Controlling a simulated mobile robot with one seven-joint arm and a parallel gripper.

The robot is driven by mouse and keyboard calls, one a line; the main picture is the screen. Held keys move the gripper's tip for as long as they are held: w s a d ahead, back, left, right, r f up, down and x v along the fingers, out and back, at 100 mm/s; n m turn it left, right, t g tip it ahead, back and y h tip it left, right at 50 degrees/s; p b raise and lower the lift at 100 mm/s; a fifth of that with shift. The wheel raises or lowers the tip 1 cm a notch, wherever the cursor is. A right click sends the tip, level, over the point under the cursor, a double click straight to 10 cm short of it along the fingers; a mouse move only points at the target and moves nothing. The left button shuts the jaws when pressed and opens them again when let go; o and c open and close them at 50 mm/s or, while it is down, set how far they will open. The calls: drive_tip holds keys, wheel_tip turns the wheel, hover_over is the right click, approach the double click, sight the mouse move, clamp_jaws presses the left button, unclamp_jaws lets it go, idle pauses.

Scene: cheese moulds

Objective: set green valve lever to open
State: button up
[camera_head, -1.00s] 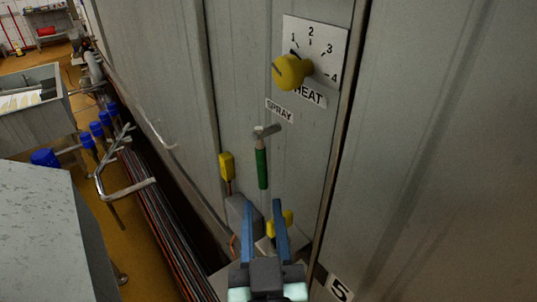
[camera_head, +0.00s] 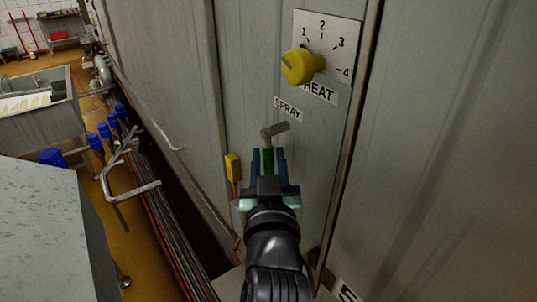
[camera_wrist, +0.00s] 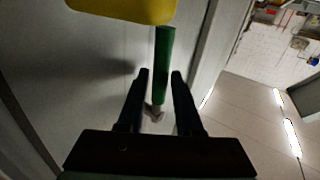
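The green valve lever (camera_head: 268,157) hangs down from a grey metal fitting (camera_head: 274,131) on the grey panel, below the SPRAY label (camera_head: 289,109). My gripper (camera_head: 268,160) is in front of the panel, its blue fingers on either side of the lever and its body hiding the lever's lower part. In the wrist view the green lever (camera_wrist: 163,60) runs between the tips of my open gripper (camera_wrist: 160,75), nearer the right finger. A gap shows on the left; I cannot tell whether the right finger touches it.
A yellow HEAT knob (camera_head: 298,66) on a white dial sits above the lever. A yellow box (camera_head: 233,167) is left of my gripper. A large yellow thing (camera_wrist: 125,8) is close in the wrist view. Pipes with blue caps (camera_head: 104,131) run at the left.

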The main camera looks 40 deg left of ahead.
drive_tip(key=shift+w+a, duration=0.1)
drive_tip(key=shift+c, duration=0.2)
clamp_jaws()
idle(1.3)
